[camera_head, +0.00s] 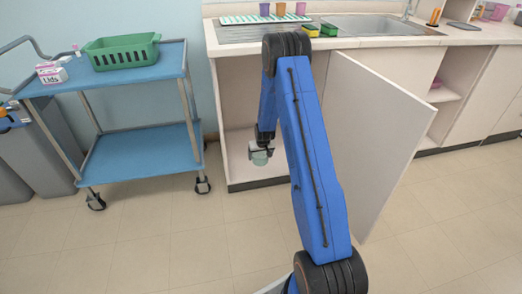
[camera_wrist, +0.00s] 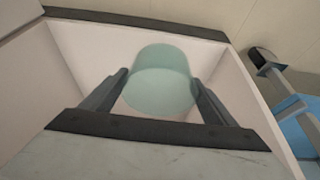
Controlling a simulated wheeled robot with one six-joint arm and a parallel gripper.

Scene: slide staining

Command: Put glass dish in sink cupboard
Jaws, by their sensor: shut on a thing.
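A pale green, see-through glass dish (camera_wrist: 160,85) is between the two fingers of my gripper (camera_wrist: 163,92) in the wrist view. My gripper is shut on it. In the head view, the dish (camera_head: 260,157) hangs from my gripper (camera_head: 262,146) at the open front of the sink cupboard (camera_head: 237,172). The cupboard's door (camera_head: 375,135) stands wide open to the right. The wrist view shows the pale cupboard walls (camera_wrist: 75,45) around the dish. My arm hides much of the cupboard's inside in the head view.
A blue trolley (camera_head: 135,152) with a green basket (camera_head: 122,52) and a lids box (camera_head: 51,73) stands left of the cupboard. Cups, sponges and a sink (camera_head: 365,24) are on the counter. The floor (camera_head: 150,245) in front is clear.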

